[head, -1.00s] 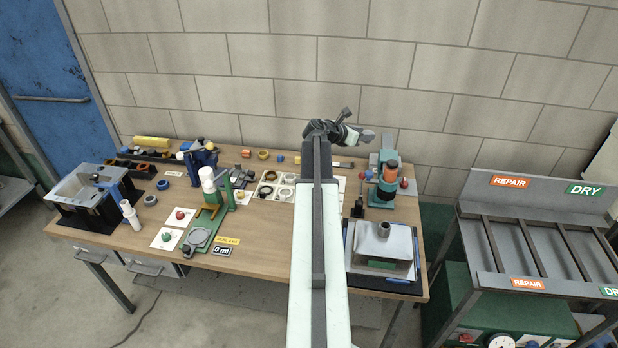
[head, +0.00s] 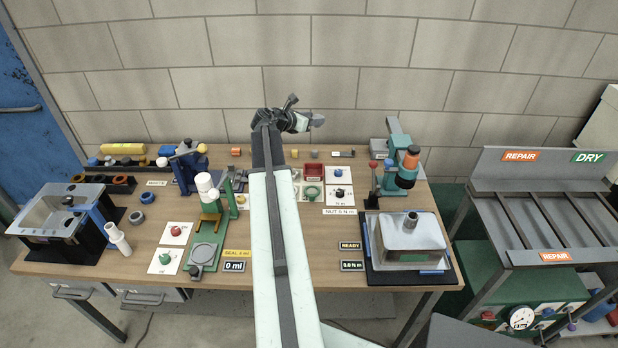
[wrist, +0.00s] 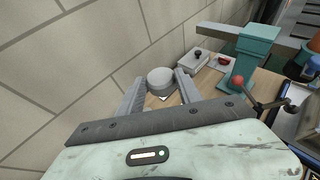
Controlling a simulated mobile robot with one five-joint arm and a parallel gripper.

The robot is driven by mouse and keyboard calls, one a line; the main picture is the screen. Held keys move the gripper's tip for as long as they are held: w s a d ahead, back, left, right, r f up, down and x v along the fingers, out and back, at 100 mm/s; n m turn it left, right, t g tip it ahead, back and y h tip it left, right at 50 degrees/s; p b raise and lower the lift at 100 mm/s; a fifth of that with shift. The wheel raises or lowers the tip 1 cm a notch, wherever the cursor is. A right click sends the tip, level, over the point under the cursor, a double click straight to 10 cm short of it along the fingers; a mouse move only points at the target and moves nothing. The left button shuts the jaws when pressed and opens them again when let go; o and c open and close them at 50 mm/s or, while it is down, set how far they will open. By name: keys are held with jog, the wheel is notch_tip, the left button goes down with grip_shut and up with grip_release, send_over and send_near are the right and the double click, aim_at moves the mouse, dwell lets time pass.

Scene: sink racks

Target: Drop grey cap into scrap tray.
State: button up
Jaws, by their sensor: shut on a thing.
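The grey cap (wrist: 160,80) is a round, pale disc between the fingers of my gripper (wrist: 158,92) in the wrist view. In the head view it shows small at the tip of my gripper (head: 305,122), held high in front of the wall, above the back of the bench. My gripper is shut on it. My arm hides part of the bench.
A teal press (head: 398,155) stands at the back right of the bench, with a grey metal box (head: 411,238) in front. A green stand (head: 210,235) is left of my arm. A repair rack (head: 545,215) stands to the right.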

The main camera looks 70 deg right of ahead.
notch_tip(320, 180, down, 17)
jog(key=b, duration=1.6)
jog(key=shift+s+f, duration=0.15)
notch_tip(320, 180, down, 6)
jog(key=b, duration=0.6)
jog(key=o, duration=1.4)
jog(key=p+v, duration=0.3)
jog(key=v, duration=0.4)
jog(key=shift+a+r, duration=0.2)
jog(key=shift+a, duration=0.15)
